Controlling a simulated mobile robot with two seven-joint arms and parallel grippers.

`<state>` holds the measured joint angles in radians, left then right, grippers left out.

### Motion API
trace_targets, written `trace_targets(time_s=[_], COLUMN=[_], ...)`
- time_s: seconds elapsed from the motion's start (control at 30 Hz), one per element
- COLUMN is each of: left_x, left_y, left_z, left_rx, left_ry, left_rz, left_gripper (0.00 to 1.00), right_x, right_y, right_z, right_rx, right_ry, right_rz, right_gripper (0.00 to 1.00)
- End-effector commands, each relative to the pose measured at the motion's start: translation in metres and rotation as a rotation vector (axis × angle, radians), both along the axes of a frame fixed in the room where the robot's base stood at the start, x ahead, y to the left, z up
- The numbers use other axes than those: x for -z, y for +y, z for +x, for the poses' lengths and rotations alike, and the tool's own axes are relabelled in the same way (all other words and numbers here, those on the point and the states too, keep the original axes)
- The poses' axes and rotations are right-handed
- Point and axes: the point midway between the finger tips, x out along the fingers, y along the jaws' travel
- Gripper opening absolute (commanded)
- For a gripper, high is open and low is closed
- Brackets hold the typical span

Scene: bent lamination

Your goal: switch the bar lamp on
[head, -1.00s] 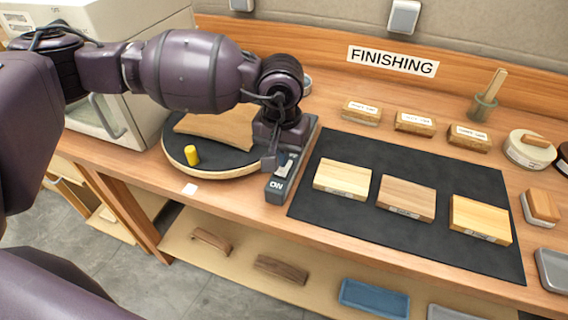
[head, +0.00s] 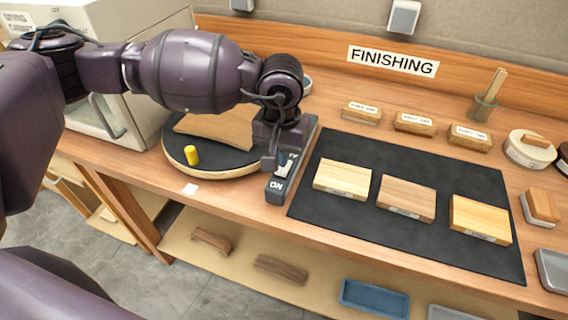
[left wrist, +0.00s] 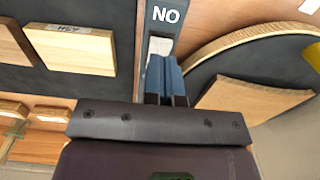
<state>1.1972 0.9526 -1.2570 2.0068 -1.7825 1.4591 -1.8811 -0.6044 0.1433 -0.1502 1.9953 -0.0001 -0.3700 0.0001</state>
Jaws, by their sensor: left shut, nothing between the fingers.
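The bar lamp (head: 302,150) is a long dark grey bar on the bench, between the round board and the black mat. Its near end carries white "ON" lettering, which shows upside down in the left wrist view. A white switch (head: 286,168) sits on the bar just behind the lettering; it also shows in the left wrist view (left wrist: 160,45). My left gripper (head: 270,164) is shut and empty, pointing down at the switch. In the left wrist view its blue fingertips (left wrist: 165,66) overlap the switch's edge; I cannot tell whether they touch. My right gripper is not in view.
The round board (head: 225,170) left of the lamp holds a curved wooden piece (head: 220,122) and a yellow cylinder (head: 192,155). The black mat (head: 335,205) on the right holds three wooden blocks. A pale cabinet (head: 150,50) stands at the back left.

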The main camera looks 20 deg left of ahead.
Motion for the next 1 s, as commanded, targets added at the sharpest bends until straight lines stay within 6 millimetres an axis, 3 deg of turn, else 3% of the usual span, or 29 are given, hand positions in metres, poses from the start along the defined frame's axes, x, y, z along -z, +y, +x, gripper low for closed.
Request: trace_targets(time_s=[1.0], left_x=[0.0084], left_y=[0.0000], left_z=[0.0000], left_rx=[0.000], left_ry=[0.000], left_rz=[0.000], left_gripper=[0.00], right_x=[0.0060], right_y=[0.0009], right_z=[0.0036], right_rx=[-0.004], right_ry=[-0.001], right_rz=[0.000], right_gripper=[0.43])
